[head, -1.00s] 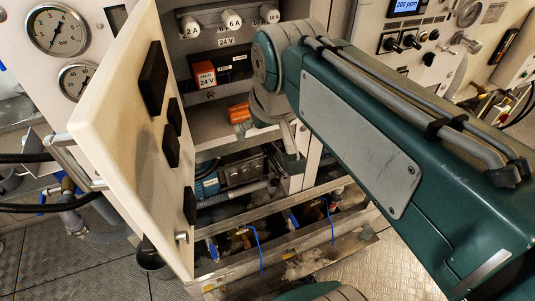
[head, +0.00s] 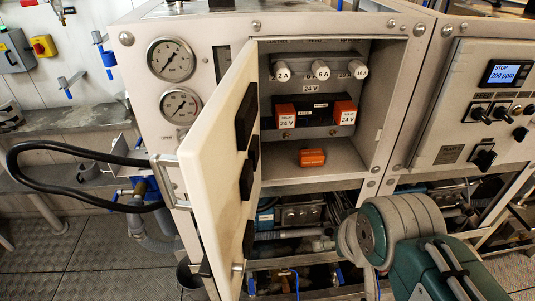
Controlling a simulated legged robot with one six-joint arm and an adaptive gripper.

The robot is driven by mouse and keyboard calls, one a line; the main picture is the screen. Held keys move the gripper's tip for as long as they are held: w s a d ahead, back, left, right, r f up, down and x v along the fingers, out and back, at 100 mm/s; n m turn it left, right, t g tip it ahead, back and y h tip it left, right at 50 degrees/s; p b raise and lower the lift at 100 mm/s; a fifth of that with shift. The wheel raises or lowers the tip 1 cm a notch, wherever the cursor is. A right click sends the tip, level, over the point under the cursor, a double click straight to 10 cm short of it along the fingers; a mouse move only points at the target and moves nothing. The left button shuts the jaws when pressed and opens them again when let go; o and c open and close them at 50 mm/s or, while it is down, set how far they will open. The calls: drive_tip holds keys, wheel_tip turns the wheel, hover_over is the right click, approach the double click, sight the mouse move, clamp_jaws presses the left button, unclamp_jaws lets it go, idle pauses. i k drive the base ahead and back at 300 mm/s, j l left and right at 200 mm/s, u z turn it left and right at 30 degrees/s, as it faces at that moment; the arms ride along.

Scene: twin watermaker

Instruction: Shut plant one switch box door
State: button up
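The switch box (head: 385,88) is a grey recess in the cabinet front. Its white door (head: 213,128) stands open, swung out toward me on its left side, with several black blocks on its inner face. Inside are white knobs marked 2 A, 6 A and 10 A, two orange 24 V relays (head: 286,117) and an orange piece (head: 312,157) lying on the recess floor. My green and grey arm shows at the lower right, below and right of the box. My gripper is not visible; the door and arm appear apart.
Two pressure gauges (head: 171,59) sit left of the door. A panel with a 200 ppm display (head: 509,73) is at right. A black hose (head: 75,149) loops out at left. Pipes and a lower frame run under the box. Metal floor (head: 90,250) is open at lower left.

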sight(218, 159)
drive_tip(key=k+j+z, duration=0.15)
drive_tip(key=j, duration=0.3)
drive_tip(key=k+j+z, duration=0.15)
drive_tip(key=k+j, duration=0.2)
drive_tip(key=k+j+z, duration=0.2)
drive_tip(key=j, duration=0.25)
drive_tip(key=k+l, duration=0.3)
drive_tip(key=l, duration=0.15)
